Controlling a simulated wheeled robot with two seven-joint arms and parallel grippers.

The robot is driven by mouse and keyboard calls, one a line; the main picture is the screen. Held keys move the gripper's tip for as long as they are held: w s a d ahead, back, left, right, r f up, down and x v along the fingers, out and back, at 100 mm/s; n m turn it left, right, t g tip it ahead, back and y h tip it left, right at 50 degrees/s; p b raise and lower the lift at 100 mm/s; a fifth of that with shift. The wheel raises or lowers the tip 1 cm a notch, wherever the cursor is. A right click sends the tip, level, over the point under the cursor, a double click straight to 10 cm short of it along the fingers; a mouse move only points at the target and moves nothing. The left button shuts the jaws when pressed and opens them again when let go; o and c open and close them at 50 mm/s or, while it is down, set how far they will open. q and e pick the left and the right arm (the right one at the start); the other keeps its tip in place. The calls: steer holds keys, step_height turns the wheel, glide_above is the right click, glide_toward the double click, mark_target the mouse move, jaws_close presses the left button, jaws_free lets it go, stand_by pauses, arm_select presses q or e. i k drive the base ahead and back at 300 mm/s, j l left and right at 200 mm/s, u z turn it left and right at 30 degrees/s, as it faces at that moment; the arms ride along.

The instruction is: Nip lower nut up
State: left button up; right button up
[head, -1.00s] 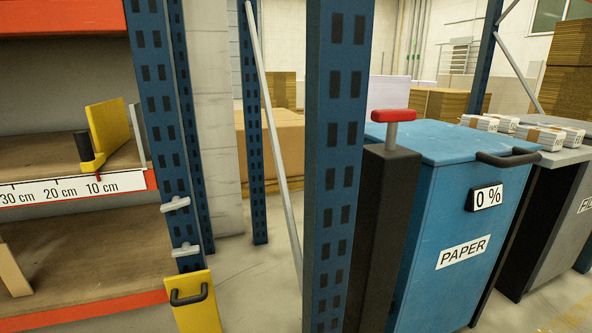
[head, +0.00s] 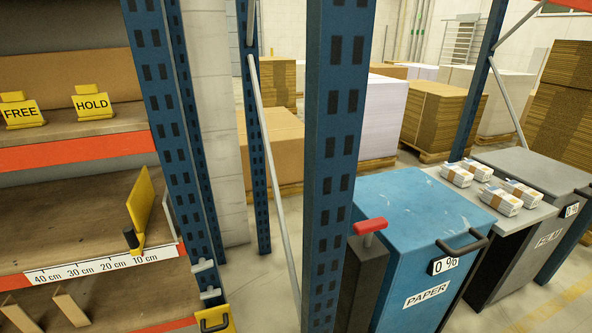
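Two light grey wing-shaped nuts sit one above the other on the blue perforated rack post at the lower left of the head view. The upper nut (head: 203,266) is just above the lower nut (head: 211,294). Both appear small, and how tight they are cannot be told. A yellow plate with a dark handle (head: 215,319) is just below the lower nut, partly cut off by the bottom edge. Neither of my grippers is in view.
The left shelf (head: 70,225) carries a centimetre scale (head: 100,267) and a yellow upright stop (head: 141,212). FREE (head: 22,111) and HOLD (head: 93,105) signs stand above. A second blue post (head: 335,150) and a blue PAPER bin (head: 400,240) are to the right.

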mark_target(212, 292)
steer(key=u, duration=0.9)
